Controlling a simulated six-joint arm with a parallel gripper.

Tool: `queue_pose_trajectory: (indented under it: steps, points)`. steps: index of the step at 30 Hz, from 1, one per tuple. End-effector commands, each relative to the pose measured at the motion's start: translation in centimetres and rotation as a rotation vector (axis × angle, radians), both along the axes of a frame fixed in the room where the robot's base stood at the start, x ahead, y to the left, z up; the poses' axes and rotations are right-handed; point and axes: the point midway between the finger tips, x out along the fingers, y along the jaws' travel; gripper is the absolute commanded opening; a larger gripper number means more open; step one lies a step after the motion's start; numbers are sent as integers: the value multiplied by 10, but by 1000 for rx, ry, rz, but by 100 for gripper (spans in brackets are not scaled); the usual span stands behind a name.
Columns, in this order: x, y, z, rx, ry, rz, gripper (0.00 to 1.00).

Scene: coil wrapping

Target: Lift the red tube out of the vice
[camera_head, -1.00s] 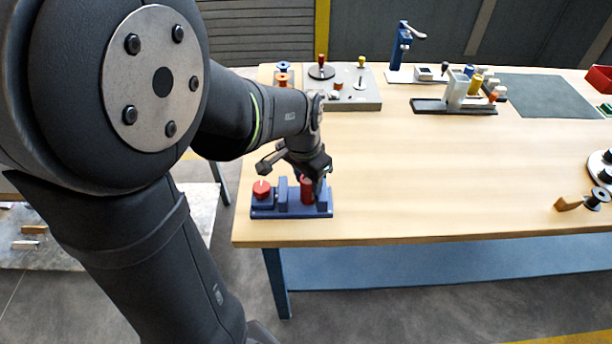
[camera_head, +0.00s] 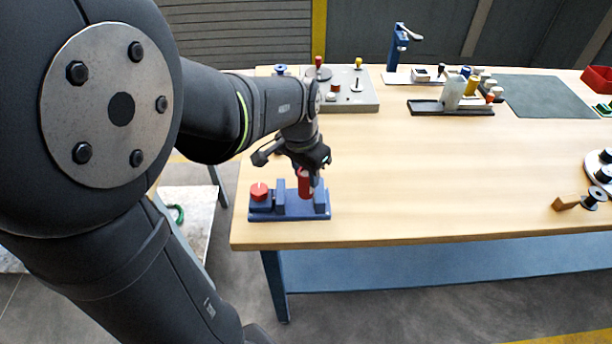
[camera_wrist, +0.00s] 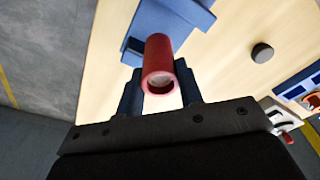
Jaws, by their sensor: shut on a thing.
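The red tube (camera_head: 304,183) is upright between the fingers of my gripper (camera_head: 312,178), which is shut on it. In the wrist view the hollow red tube (camera_wrist: 159,60) sits between the two dark blue fingers (camera_wrist: 158,88), its open end facing the camera. The blue vice (camera_head: 280,213) stands at the near left corner of the table, with a red knob (camera_head: 259,191) on its left. The tube is over the right part of the vice. Its lower end looks raised, but whether it is fully clear of the jaws I cannot tell. The vice also shows in the wrist view (camera_wrist: 178,14).
A grey board with knobs (camera_head: 350,98) stands at the back left. A blue stand (camera_head: 398,48) and a dark rail with blocks (camera_head: 452,107) are further back. A spool on a wooden holder (camera_head: 580,200) is at the right. The middle of the table is clear.

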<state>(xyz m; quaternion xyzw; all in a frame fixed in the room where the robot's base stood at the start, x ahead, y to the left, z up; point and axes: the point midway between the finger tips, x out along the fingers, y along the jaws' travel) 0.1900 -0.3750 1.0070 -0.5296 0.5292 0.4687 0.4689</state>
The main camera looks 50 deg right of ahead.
Motion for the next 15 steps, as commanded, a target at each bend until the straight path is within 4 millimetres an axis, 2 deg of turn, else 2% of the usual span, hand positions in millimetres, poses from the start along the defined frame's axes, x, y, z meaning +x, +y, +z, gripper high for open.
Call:
queue_pose_trajectory:
  steps: [15]
  points:
    - [0, 0, 29, 0, 0, 0, 11]
